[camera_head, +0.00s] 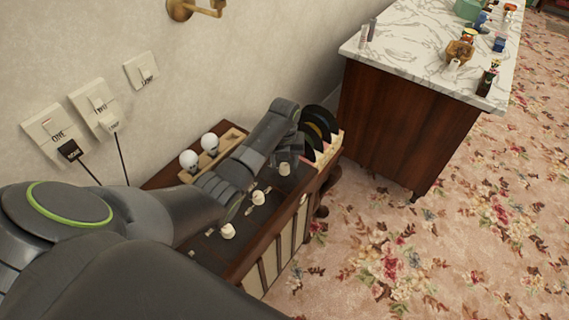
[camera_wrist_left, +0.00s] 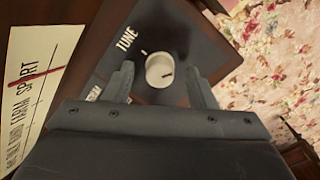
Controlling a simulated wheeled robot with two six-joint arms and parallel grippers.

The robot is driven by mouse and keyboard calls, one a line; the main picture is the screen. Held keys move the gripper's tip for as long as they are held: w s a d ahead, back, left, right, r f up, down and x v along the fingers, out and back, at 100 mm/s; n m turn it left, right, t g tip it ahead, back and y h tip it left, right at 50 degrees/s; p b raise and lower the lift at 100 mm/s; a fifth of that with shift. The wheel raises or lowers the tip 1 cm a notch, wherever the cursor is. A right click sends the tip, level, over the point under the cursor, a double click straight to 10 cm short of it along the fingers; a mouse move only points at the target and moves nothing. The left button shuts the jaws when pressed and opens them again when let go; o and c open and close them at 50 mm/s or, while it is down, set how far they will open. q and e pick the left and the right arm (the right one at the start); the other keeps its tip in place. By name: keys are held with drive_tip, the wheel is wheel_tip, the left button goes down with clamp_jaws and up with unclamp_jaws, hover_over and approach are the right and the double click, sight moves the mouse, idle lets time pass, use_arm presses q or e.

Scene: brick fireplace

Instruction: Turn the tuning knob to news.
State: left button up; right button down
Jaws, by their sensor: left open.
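In the head view, a cream knob (camera_head: 284,168) shows just below my left gripper (camera_head: 290,153). In the left wrist view, the open fingers of my left gripper (camera_wrist_left: 160,78) stand on either side of the tuning knob, with gaps visible. A cream dial strip (camera_wrist_left: 24,105) with words including FARM and SPORT lies at left. Its red needle (camera_wrist_left: 36,72) crosses near SPORT. My right gripper is not in view.
The wooden radio cabinet (camera_head: 240,268) carries other cream knobs (camera_head: 258,197), (camera_head: 228,231). Two white bulbs (camera_head: 189,160) and black records (camera_head: 318,122) are close to my left arm. Wall switches (camera_head: 56,137) are behind. A marble-topped cabinet (camera_head: 410,55) stands at right.

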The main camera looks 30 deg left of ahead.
use_arm(q)
drive_tip(key=shift+f, duration=0.6)
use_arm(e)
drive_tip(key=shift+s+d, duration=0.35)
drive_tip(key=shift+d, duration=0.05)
use_arm(q)
drive_tip(key=c, duration=1)
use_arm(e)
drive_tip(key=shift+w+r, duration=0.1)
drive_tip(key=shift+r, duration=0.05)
